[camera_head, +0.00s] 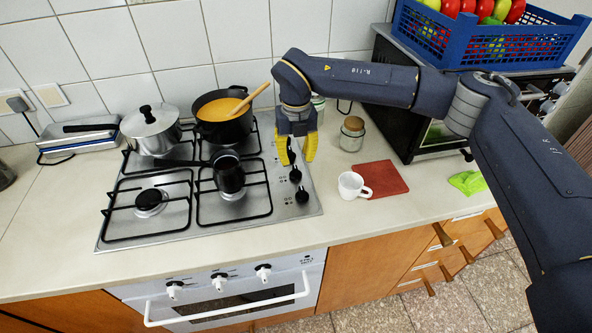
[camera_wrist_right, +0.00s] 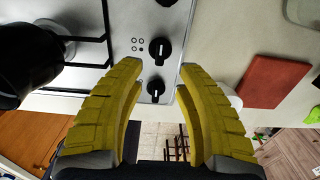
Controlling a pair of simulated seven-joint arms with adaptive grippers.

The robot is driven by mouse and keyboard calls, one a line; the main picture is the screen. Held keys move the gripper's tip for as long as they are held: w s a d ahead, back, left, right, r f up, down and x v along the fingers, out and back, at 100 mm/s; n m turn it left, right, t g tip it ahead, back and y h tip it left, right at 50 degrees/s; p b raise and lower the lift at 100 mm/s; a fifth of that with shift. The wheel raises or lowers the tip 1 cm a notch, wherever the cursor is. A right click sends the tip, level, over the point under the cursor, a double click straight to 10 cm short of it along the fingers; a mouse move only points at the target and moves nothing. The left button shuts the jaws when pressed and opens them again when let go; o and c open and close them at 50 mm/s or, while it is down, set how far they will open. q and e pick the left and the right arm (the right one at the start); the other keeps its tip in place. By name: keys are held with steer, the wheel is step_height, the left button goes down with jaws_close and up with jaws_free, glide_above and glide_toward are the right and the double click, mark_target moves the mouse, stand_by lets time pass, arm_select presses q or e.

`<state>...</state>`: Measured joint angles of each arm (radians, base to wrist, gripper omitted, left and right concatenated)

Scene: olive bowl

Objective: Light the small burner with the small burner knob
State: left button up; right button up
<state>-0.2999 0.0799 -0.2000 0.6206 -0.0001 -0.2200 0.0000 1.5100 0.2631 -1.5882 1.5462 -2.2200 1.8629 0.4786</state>
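The hob (camera_head: 185,235) is steel with black grates. Its front left burner (camera_head: 150,200) is uncovered and shows no flame; I cannot tell which burner is the small one. Black knobs run along the hob's right edge: a front one (camera_head: 302,195), a middle one (camera_head: 295,176) and one farther back beside my fingers. My right gripper (camera_head: 298,155), with yellow fingers, is open and points down over the rear knobs. In the right wrist view, one knob (camera_wrist_right: 160,48) shows just beyond the fingertips and another (camera_wrist_right: 156,88) between the fingers. My left gripper is out of view.
A white cup (camera_head: 352,186), red board (camera_head: 380,178) and jar (camera_head: 352,133) are right of the gripper.

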mark_target(296, 170)
steer(key=shift+f, duration=3.1)
